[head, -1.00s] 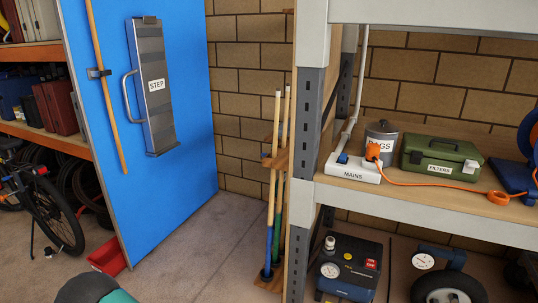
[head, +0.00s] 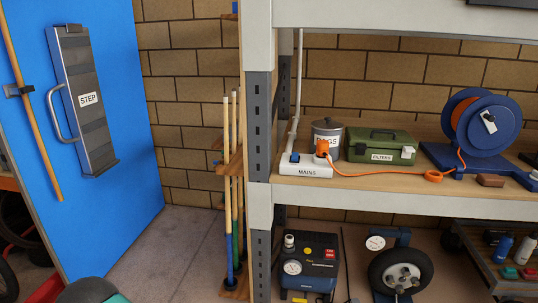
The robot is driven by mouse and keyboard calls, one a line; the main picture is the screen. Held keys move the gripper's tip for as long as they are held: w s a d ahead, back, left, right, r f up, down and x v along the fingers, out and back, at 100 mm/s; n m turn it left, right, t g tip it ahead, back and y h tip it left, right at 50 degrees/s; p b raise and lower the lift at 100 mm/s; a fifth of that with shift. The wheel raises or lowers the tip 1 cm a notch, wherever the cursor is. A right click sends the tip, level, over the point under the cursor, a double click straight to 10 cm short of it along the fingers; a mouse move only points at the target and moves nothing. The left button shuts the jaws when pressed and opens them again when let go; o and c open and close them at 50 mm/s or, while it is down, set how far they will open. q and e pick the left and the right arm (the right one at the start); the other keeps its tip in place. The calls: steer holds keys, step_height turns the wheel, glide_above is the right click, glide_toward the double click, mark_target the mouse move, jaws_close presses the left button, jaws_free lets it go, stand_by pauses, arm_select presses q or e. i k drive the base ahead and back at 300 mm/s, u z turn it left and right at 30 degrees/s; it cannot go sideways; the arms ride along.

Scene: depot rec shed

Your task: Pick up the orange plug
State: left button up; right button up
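The orange plug (head: 322,147) sits upright in the white MAINS socket strip (head: 306,170) on the middle shelf of the rack. Its orange cable (head: 385,173) runs right along the shelf past an orange ring to the blue cable reel (head: 481,125). The grey tin (head: 327,127) stands just behind the plug, its label partly covered by it. Neither of my grippers shows in the head view.
A green FILTERS box (head: 381,146) stands right of the plug. The rack's grey upright (head: 259,120) rises left of the strip, with cues (head: 233,190) beyond it. A blue panel (head: 110,140) stands at left. A compressor (head: 309,265) and a wheel (head: 401,270) are below.

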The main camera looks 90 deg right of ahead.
mark_target(322, 146)
steer(key=u, duration=1.35)
steer(key=i, duration=0.1)
steer(key=z, duration=2.75)
steer(key=i, duration=0.3)
steer(key=z, duration=2.15)
steer(key=k, duration=0.45)
steer(key=z, duration=0.55)
steer(key=i, duration=1.3)
steer(key=u, duration=0.35)
